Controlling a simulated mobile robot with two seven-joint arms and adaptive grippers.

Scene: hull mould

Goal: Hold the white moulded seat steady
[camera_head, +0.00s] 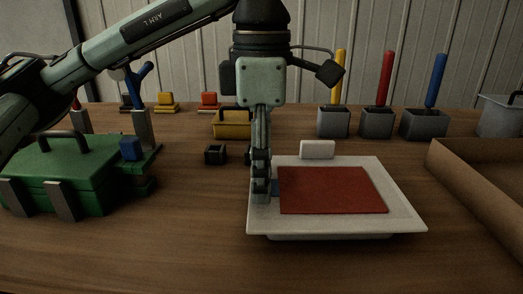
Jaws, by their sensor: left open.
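The white moulded seat (406,216) lies on the wooden table right of centre, as a shallow white tray-like form with a red panel (331,190) on it. My left gripper (261,196) points straight down at the seat's left edge. It is open, seen nearly edge-on, and its fingers overlap the left rim in the picture. I cannot tell whether they touch it. My right gripper is not in view.
A green toolbox (60,172) stands at the left. A cardboard box (480,185) is close on the right. Grey holders with yellow, red (386,78) and blue handles stand behind. A white block (317,150) is at the seat's back edge. The front table is clear.

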